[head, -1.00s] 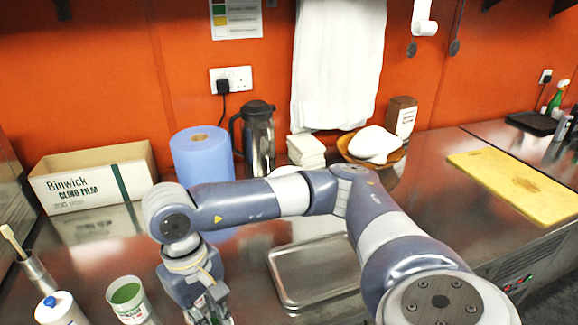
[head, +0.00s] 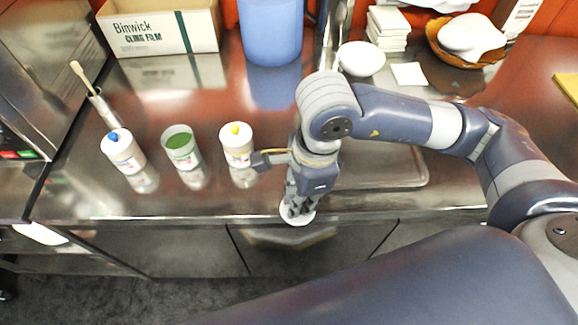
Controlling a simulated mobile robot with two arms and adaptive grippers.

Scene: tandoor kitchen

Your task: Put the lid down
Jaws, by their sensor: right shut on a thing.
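My right gripper (head: 297,200) points down at the counter's front edge, shut on a white round lid (head: 299,219). The lid shows partly below the fingers and seems to be at or just past the edge; I cannot tell if it touches anything. A white tub with green contents (head: 181,145) stands open on the counter, to the left of the gripper. My left gripper is not in view.
A blue-capped bottle (head: 122,153) and a yellow-capped bottle (head: 237,146) flank the tub. A metal tray (head: 400,178) lies behind my right arm. A blue roll (head: 270,35), a cling film box (head: 160,28) and a small white bowl (head: 361,58) stand behind.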

